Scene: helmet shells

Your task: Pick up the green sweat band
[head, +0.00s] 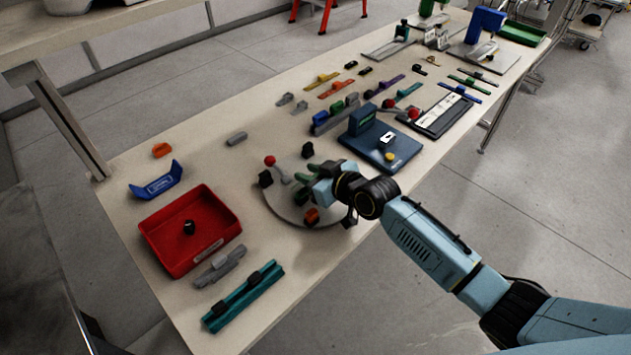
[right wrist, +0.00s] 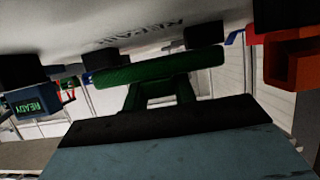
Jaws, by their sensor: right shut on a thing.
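The green sweat band (right wrist: 160,68) spans the middle of the right wrist view, just in front of my right gripper's body. In the head view, a small part of the green band (head: 302,178) shows at the gripper's left side, over a round grey plate (head: 285,207). My right gripper (head: 313,183) is shut on the green band. The fingertips are mostly hidden, and I cannot tell whether the band is clear of the plate. My left gripper is not in view.
A red tray (head: 158,249) lies to the left. A dark blue press with a screen (head: 363,118) stands behind the gripper.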

